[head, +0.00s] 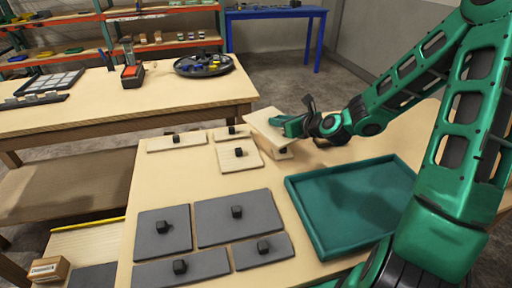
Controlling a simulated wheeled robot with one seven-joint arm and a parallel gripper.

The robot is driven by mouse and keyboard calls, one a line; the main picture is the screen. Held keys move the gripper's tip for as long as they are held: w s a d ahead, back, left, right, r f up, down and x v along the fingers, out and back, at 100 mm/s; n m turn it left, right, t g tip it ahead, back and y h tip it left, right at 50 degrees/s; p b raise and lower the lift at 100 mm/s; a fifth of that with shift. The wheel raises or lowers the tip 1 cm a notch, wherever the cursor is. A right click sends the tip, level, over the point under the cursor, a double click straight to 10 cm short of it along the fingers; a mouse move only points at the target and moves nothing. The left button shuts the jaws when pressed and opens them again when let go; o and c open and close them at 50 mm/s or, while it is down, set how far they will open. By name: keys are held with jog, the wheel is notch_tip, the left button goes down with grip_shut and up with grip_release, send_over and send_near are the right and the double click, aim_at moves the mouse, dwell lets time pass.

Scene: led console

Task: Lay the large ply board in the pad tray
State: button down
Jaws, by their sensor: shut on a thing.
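My gripper (286,126) is at the far side of the near table, shut on a light ply board that I take to be the large ply board (262,124). The board looks raised and tilted; its grip point is hidden by the gripper. A black knob and a pale wooden edge (278,154) show just beneath it, and I cannot tell what they belong to. The pad tray (294,208) is a teal, shallow, rimmed tray at the right of the table, nearer than the gripper. Its visible floor is empty.
Smaller ply boards with black knobs, one long (160,146), one square (229,160) and one small (222,135), lie left of my gripper. Several dark grey knobbed boards (213,216) lie left of the tray. A second table (120,100) stands behind.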

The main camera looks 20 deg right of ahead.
jog(key=w+a+n+g+y, duration=0.15)
jog(key=a+n+y, duration=0.25)
jog(key=a, duration=0.9)
jog(key=s+a+r+n+g+y, duration=0.1)
jog(key=s+a+n+g+y, duration=0.2)
jog(key=a, duration=0.7)
jog(key=s+a+r+n+g, duration=0.1)
jog(key=s+a+n+g, duration=0.35)
jog(key=a, duration=0.55)
jog(key=s+a+r+n+g+y, duration=0.2)
jog(key=s+a+n+g, duration=0.15)
jog(key=a, duration=0.65)
send_over(189, 168)
jog(key=shift+m, duration=0.4)
notch_tip(189, 168, down, 7)
jog(key=shift+s+f, duration=0.1)
jog(key=shift+s, duration=0.05)
jog(key=shift+f, duration=2.05)
jog(key=shift+f, duration=0.1)
jog(key=c, duration=1.6)
grip_release()
